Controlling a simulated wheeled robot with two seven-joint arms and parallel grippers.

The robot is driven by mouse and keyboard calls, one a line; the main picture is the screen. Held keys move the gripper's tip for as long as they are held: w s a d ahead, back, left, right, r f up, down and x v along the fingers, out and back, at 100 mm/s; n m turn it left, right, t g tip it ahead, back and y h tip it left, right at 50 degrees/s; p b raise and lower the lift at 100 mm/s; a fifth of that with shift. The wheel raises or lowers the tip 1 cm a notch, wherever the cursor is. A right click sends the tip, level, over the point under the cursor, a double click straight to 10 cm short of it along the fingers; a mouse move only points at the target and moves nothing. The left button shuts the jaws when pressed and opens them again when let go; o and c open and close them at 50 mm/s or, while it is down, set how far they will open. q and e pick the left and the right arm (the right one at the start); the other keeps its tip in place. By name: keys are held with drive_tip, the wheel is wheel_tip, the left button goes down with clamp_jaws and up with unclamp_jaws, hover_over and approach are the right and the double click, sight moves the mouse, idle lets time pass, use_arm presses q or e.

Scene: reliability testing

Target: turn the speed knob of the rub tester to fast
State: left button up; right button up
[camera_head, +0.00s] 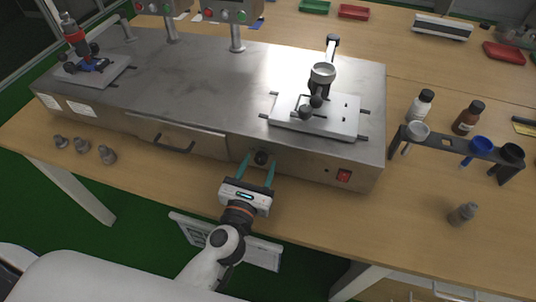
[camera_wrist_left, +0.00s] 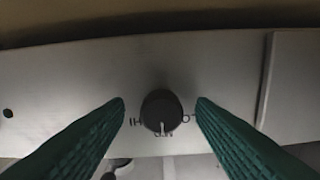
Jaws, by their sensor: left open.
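The rub tester (camera_head: 215,85) is a long grey metal machine on the wooden table. Its black round speed knob (camera_head: 261,158) is on the front face. In the left wrist view the knob (camera_wrist_left: 161,108) has a white pointer line facing down in the picture. Letters that look like HI (camera_wrist_left: 136,122) are left of it; marks on the right are partly hidden. My left gripper (camera_head: 260,164) is open, its two green fingers on either side of the knob, with visible gaps. My right gripper is not in view.
A red switch (camera_head: 343,176) is right of the knob on the front face, and a drawer handle (camera_head: 174,145) is left. A black rack (camera_head: 458,148) with cups stands at right, a small grey weight (camera_head: 462,214) in front. Several grey weights (camera_head: 107,154) stand at the left.

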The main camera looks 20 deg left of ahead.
use_arm(q)
drive_tip(key=shift+s+r, duration=0.15)
drive_tip(key=shift+s, duration=0.05)
drive_tip(key=shift+c, duration=2.6)
drive_tip(key=c, duration=0.4)
drive_tip(key=shift+c, duration=0.2)
drive_tip(key=m+p, duration=0.3)
drive_tip(key=shift+r+m, duration=0.2)
drive_tip(key=shift+m, duration=0.1)
drive_tip(key=m+p, duration=0.3)
drive_tip(key=m, duration=0.2)
drive_tip(key=shift+f+m+p, duration=0.15)
drive_tip(key=shift+m+p, duration=0.95)
drive_tip(key=shift+m, duration=0.5)
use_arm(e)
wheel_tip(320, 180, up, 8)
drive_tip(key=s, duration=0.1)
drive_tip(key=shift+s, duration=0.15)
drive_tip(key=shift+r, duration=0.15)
